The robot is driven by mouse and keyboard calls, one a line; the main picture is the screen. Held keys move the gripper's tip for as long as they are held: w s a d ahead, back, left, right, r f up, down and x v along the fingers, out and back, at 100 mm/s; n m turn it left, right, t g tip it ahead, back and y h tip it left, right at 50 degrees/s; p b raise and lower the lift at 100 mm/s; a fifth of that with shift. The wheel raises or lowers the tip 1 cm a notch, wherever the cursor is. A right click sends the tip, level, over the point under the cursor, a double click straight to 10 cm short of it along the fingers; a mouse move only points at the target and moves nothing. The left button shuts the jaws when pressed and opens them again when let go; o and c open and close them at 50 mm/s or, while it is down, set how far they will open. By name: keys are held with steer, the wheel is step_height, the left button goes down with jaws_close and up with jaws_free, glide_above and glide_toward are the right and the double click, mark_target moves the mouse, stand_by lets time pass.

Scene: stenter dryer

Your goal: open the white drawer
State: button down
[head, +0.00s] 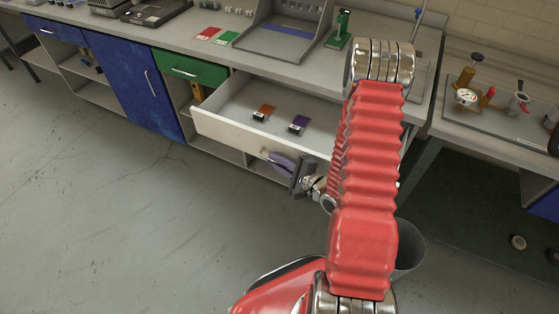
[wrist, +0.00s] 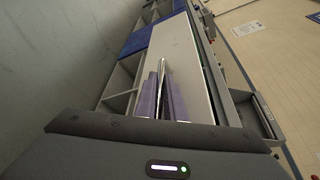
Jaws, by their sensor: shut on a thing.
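The white drawer (head: 228,132) stands pulled out from under the grey counter, with its inside open to view in the head view. Its white front (wrist: 192,65) fills the middle of the wrist view. My gripper (head: 270,158) is at the lower part of this front. In the wrist view my gripper (wrist: 164,98) has its two purplish fingers shut on the metal drawer handle (wrist: 162,70). In the head view the handle is hidden by the fingers and my wrist.
Inside the drawer lie an orange-brown item (head: 264,112) and a purple item (head: 298,124). The green drawer (head: 190,69) and the blue door (head: 135,88) to the left are shut. A grey bin (head: 412,250) stands partly behind my arm. The floor at left is clear.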

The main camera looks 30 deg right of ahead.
steer(key=shift+s+f, duration=0.1)
steer(key=shift+f, duration=0.05)
steer(key=c, duration=2.1)
jaws_free()
steer(key=shift+v, duration=6.85)
